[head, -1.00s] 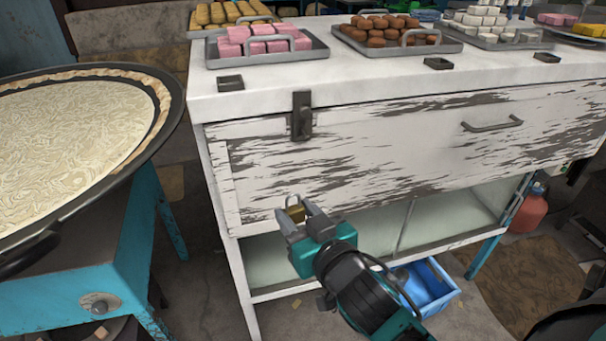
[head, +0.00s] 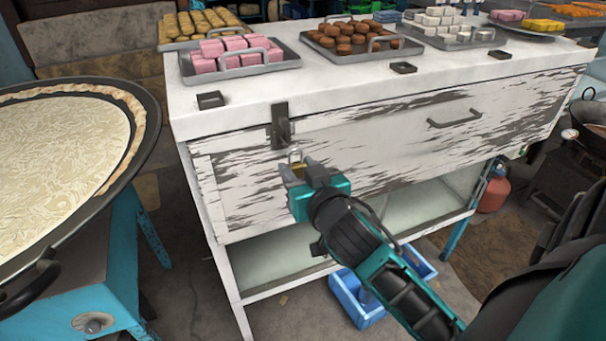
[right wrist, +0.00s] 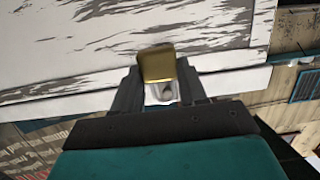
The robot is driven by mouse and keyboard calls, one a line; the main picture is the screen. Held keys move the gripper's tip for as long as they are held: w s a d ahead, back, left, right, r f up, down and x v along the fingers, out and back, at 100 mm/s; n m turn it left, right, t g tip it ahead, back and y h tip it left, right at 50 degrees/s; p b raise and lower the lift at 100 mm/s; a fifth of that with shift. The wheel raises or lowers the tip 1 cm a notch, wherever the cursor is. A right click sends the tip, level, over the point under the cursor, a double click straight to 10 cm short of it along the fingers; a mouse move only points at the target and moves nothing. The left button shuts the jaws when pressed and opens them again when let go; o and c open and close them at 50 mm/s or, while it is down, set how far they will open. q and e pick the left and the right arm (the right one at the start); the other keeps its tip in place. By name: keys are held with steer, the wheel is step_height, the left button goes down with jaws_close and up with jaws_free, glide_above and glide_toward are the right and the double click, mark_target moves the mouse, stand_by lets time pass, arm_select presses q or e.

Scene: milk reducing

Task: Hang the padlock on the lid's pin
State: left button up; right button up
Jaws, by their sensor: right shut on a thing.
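My right gripper (head: 306,174) is shut on a small brass padlock (head: 297,167), its shackle pointing up. The padlock also shows between the fingers in the right wrist view (right wrist: 157,66). In the head view the padlock is just below the dark metal hasp and pin (head: 282,126) on the front of the white chest. It looks apart from the pin, though the depth between them is hard to judge. The white lid (head: 350,98) of the chest appears closed. My left gripper is not in view.
Trays of pink sweets (head: 235,55), brown sweets (head: 350,38) and white sweets (head: 450,26) stand on the chest top. A wide pan (head: 148,110) of pale food is at the left. A blue crate (head: 350,310) sits on the floor below.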

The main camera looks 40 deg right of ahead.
mark_target(281, 149)
steer(key=shift+r+x, duration=0.2)
steer(key=shift+x, duration=2.15)
steer(key=shift+w+d+f, duration=0.2)
steer(key=shift+w+f, duration=0.25)
steer(key=shift+w, duration=0.25)
steer(key=o, duration=1.2)
steer(key=shift+f, duration=0.1)
steer(key=b+v, duration=0.1)
steer(key=v, duration=1.2)
steer(key=s+a+f+n+g+y, duration=0.1)
steer(key=s+a+f+y, duration=0.1)
steer(key=f, duration=0.6)
steer(key=s+a+f+n+g+y, duration=0.2)
steer(key=a+f, duration=0.2)
steer(key=f, duration=0.4)
steer(key=s+a+f+n+g+y, duration=0.1)
steer(key=a+f, duration=0.3)
steer(key=f, duration=0.4)
steer(key=shift+s+f+n+g+y, duration=0.4)
steer(key=shift+s+n+g, duration=0.1)
steer(key=shift+s+n, duration=0.3)
